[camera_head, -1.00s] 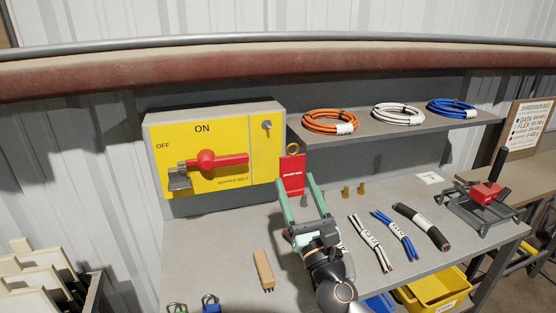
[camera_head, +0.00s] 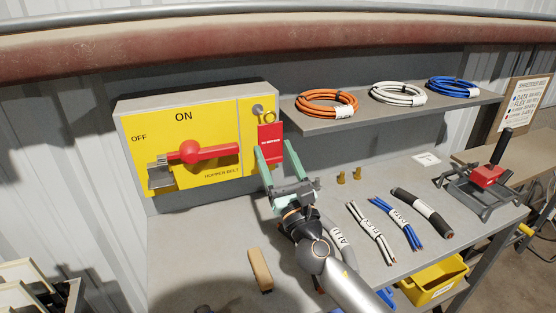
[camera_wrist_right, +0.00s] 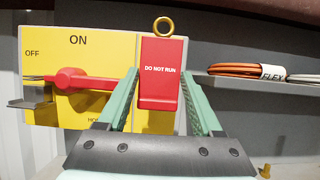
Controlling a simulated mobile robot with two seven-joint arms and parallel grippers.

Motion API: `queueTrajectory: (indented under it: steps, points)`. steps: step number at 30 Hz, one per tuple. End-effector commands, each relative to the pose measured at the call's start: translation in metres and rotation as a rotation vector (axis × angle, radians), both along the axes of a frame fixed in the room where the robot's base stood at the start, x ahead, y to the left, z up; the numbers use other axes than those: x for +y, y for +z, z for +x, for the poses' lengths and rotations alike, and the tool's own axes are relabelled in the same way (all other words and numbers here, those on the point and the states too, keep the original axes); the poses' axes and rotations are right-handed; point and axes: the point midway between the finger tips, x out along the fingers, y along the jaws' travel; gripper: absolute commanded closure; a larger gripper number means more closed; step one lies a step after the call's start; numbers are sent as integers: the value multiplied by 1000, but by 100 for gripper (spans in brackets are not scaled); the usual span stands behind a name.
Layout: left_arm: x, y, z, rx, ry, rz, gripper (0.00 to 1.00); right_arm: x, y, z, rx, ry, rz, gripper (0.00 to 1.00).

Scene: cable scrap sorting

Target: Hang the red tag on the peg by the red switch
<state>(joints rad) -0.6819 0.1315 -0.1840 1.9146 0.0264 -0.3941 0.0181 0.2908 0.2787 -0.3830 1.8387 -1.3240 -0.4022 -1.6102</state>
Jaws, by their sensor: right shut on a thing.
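The red tag (camera_head: 270,135), with a brass ring at its top, is upright in my right gripper (camera_head: 274,148), whose fingers close on its sides. In the right wrist view the tag (camera_wrist_right: 160,60) reads "DO NOT RUN" and its ring (camera_wrist_right: 163,26) stands above. The peg (camera_head: 257,110) is a small grey knob on the right part of the yellow switch box. The ring shows just below and right of it in the head view; I cannot tell if they touch. The wrist view does not show the peg clearly. The red switch (camera_head: 205,152) lies left of the peg. My left gripper is out of view.
A shelf (camera_head: 385,116) with orange, white and blue cable coils is right of the tag.

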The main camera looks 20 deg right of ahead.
Motion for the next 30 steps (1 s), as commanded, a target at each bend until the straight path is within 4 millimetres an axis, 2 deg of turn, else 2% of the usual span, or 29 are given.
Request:
queueTrajectory:
  steps: [26,27,28,29,30]
  points:
    - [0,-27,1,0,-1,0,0,2,-6,53,-1,0,1,85]
    - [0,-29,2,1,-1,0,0,2,-6,56,-1,0,1,93]
    - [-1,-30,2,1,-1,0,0,2,-6,58,0,0,1,92]
    - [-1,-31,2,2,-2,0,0,2,-6,59,0,-1,2,100]
    - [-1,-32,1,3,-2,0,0,2,-6,62,-1,-1,2,100]
